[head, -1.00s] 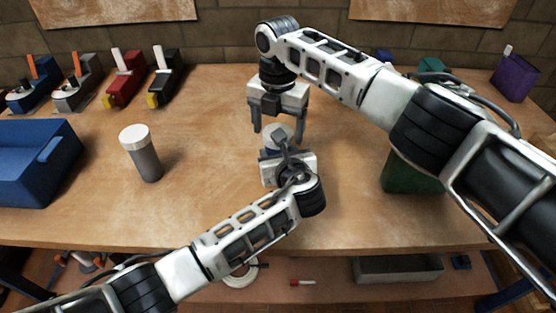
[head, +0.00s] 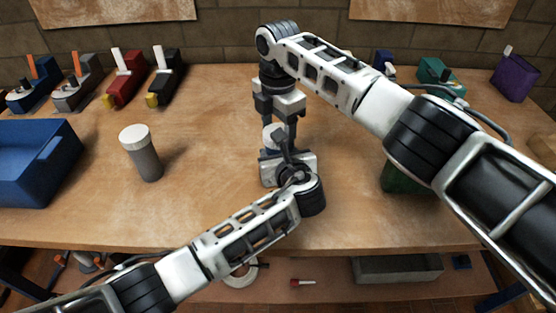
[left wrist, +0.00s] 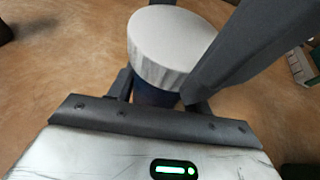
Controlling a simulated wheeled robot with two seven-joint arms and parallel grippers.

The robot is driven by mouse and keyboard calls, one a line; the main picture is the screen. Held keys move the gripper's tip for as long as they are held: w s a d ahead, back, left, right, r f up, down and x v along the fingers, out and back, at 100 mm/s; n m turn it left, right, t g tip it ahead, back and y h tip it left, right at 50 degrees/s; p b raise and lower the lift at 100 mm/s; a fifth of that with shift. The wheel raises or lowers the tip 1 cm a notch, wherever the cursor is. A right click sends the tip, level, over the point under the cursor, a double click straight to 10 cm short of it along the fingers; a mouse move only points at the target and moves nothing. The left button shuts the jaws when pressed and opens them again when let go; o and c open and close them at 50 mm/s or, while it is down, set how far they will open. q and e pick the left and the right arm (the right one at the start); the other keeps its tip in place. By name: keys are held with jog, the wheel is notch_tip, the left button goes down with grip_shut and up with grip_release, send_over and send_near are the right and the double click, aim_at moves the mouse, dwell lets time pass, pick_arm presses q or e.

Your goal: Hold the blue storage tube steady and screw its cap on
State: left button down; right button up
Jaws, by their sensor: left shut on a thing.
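The blue storage tube (left wrist: 150,94) stands upright in my left gripper (left wrist: 158,98), which is shut on it low over the table. The white cap (left wrist: 172,42) sits at the tube's top; its thread is hidden, so I cannot tell how tight it is. In the head view the cap (head: 272,131) shows just above my left gripper (head: 281,152). My right gripper (head: 279,125) points down over the cap, turned at an angle. Its fingers show apart, beside the cap; contact is not clear.
A grey tube with a white lid (head: 142,153) stands left on the table (head: 205,150). A blue bin (head: 35,165) is at the far left. Several coloured holders stand along the back. A green bin (head: 405,178) is partly hidden behind my right arm.

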jog(key=m, duration=0.5)
jog(key=shift+m, duration=0.3)
jog(key=m, duration=2.5)
jog(key=shift+m, duration=0.4)
jog(key=o, duration=1.2)
jog(key=shift+c, duration=0.2)
